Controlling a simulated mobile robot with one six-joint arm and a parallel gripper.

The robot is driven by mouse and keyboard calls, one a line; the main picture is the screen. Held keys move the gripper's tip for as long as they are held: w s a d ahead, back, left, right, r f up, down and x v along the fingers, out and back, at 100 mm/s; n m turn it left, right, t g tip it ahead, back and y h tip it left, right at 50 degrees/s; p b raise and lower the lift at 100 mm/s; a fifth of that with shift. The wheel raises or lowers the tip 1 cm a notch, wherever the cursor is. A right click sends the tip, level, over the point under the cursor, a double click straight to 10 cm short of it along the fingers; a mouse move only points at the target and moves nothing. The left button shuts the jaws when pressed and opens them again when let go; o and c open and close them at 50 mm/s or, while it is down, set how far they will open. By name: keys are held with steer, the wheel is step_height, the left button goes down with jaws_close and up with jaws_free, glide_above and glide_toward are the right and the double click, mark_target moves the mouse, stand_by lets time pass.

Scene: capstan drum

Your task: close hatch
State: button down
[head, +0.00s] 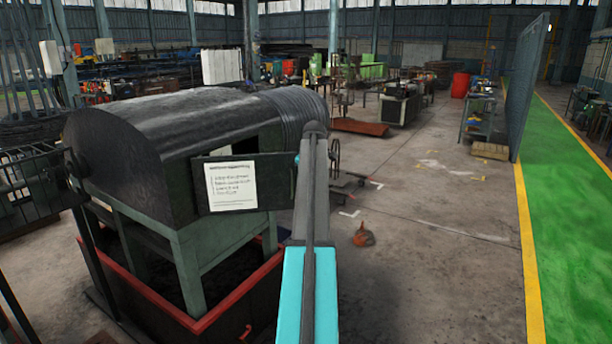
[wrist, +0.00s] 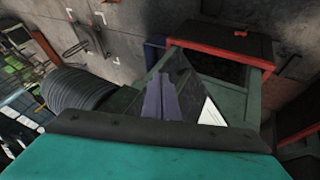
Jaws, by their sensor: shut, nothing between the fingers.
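The hatch (head: 273,186) is a dark flat panel with a white printed sheet on it. In the head view it stands swung out from the side of the dark capstan drum housing (head: 150,125), with part of a dark opening showing above it. My arm covers the hatch's right edge. In the wrist view the hatch (wrist: 181,77) shows as a dark slanted panel beside the fingers. My gripper (wrist: 159,82) is shut and empty, its purple fingers close to the hatch; I cannot tell whether they touch. My arm hides the gripper in the head view.
A green frame (head: 190,262) carries the housing above a red-rimmed base (head: 200,325). A ribbed drum (head: 297,110) is at the housing's far end. A small orange-brown object (head: 363,236) lies on the floor. The floor to the right is mostly clear.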

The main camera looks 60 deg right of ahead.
steer(key=shift+s+a+r, duration=0.1)
steer(key=shift+r, duration=0.15)
